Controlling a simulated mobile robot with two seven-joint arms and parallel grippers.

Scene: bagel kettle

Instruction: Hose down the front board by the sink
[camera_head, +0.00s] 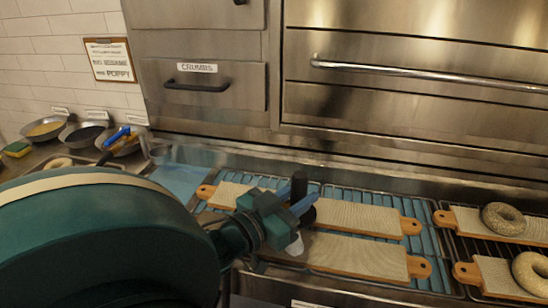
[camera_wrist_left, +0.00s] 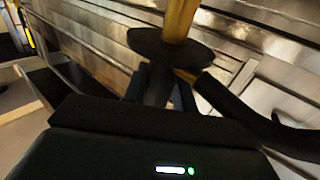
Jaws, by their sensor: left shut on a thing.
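My left gripper (camera_head: 290,207) reaches over two wooden boards with pale cloth tops on the left rack. It is shut on a dark hose sprayer (camera_head: 298,186), with a pale tip showing below the fingers. In the left wrist view, the sprayer (camera_wrist_left: 172,48) shows as a black disc with a yellow-brown stem above it, in front of the fingers. The front board (camera_head: 345,255) lies flat under and right of the gripper, its left end partly hidden. The back board (camera_head: 365,218) lies behind it, partly covered by the gripper. My right gripper is not in view.
A second rack at right holds two boards with a seeded bagel (camera_head: 503,219) and another bagel (camera_head: 530,272). A steel oven (camera_head: 410,105) with a long handle rises behind the racks.

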